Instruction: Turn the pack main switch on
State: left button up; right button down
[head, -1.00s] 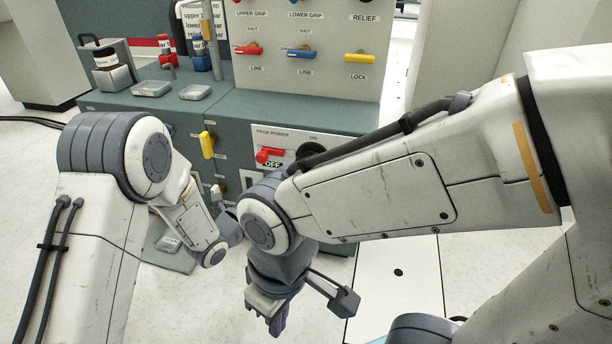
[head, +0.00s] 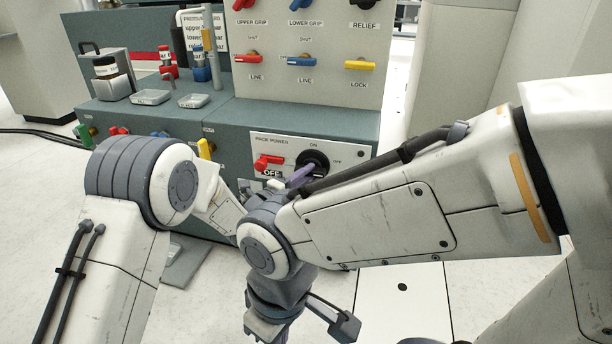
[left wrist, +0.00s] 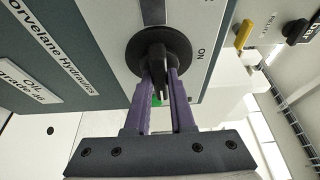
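The pack main switch is a round black rotary switch (head: 317,158) on the white PACK POWER panel (head: 285,149), with ON marked above it and a second mark to its right. It also shows in the left wrist view (left wrist: 158,52), with its lever pointing toward my gripper. My left gripper (left wrist: 161,80) has its two purple fingers on either side of that lever; whether they press on it I cannot tell. In the head view only a purple fingertip shows at the switch. My right gripper (head: 266,328) hangs low in front, its fingertips cut off by the frame edge.
A red handle (head: 268,161) and an OFF sign (head: 272,174) are beside the switch. A yellow handle (head: 205,149) is further left. Grip and lock valves (head: 301,61) are on the upright panel above. My right forearm crosses close in front of the switch panel.

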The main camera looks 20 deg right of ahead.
pick_arm(q)
grip_shut()
jog(key=n+t, duration=0.1)
jog(key=n, duration=0.2)
jog(key=n+t+b, duration=0.1)
jog(key=n, duration=0.2)
jog(key=n+t+h+b, duration=0.1)
jog(key=n, duration=0.3)
jog(key=shift+d+f+t, duration=0.1)
jog(key=shift+f+t, duration=0.25)
jog(key=shift+t, duration=0.05)
jog(key=n+t, duration=0.1)
jog(key=n, duration=0.2)
jog(key=n+t, duration=0.1)
jog(key=n, duration=0.2)
jog(key=shift+s+d+t+y, duration=0.1)
jog(key=shift+s+t+y, duration=0.05)
jog(key=shift+t+y, duration=0.2)
jog(key=shift+f+n+t+y, duration=0.1)
jog(key=shift+n+t+y, duration=0.55)
jog(key=shift+n, duration=0.95)
jog(key=shift+n+t+y, duration=0.5)
jog(key=shift+n+y, duration=0.2)
jog(key=shift+n, duration=0.9)
jog(key=shift+d, duration=0.1)
